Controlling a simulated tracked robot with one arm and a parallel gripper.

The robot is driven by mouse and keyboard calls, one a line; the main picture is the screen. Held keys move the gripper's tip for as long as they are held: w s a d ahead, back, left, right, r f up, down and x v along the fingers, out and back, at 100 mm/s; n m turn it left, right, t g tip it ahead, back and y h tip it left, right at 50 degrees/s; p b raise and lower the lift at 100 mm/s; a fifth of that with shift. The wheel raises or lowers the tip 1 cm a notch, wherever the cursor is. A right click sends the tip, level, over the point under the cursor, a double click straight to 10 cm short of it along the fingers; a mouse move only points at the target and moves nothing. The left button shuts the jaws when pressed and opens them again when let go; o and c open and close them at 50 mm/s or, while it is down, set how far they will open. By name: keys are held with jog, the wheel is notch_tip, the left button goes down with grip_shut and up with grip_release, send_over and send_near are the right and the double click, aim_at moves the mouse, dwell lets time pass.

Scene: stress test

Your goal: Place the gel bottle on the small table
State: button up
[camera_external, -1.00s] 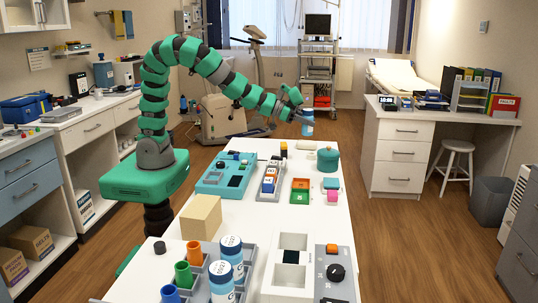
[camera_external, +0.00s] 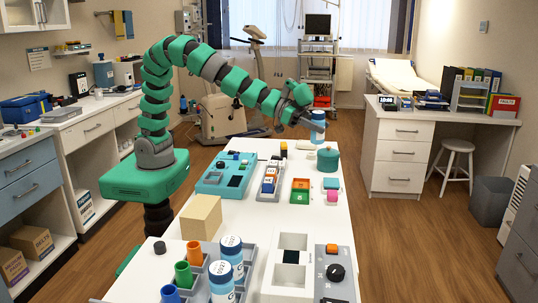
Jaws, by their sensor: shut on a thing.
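A small white and blue bottle (camera_external: 318,130), which appears to be the gel bottle, is held at the far end of the long white table (camera_external: 325,215). My gripper (camera_external: 310,118) is shut on it, and the bottle looks upright. From this view I cannot tell its height above the tabletop. I cannot tell which surface is the small table; a small round white stool (camera_external: 457,147) stands at the right beside the desk.
A teal round pot (camera_external: 328,160) stands close below the bottle. Coloured trays (camera_external: 300,190), a teal panel (camera_external: 226,175) and a tan block (camera_external: 201,217) crowd the long table. A white desk (camera_external: 402,150) stands at the right. The wooden floor between is clear.

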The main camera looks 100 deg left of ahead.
jog(key=s+d+m+g+h, duration=0.15)
jog(key=s+d, duration=0.35)
jog(key=d, duration=0.8)
jog(key=s+d+m+g+h, duration=0.1)
jog(key=s+d+m+h, duration=0.15)
jog(key=s+d, duration=0.7)
jog(key=s+d+m+g+h, duration=0.1)
jog(key=s+d+m+h, duration=0.1)
jog(key=d, duration=1.5)
jog(key=shift+w+f+b, duration=0.2)
jog(key=shift+f+b, duration=2.6)
jog(key=shift+f, duration=3.6)
jog(key=shift+f, duration=0.25)
jog(key=o, duration=1.2)
jog(key=shift+s+r, duration=0.1)
jog(key=shift+r, duration=0.05)
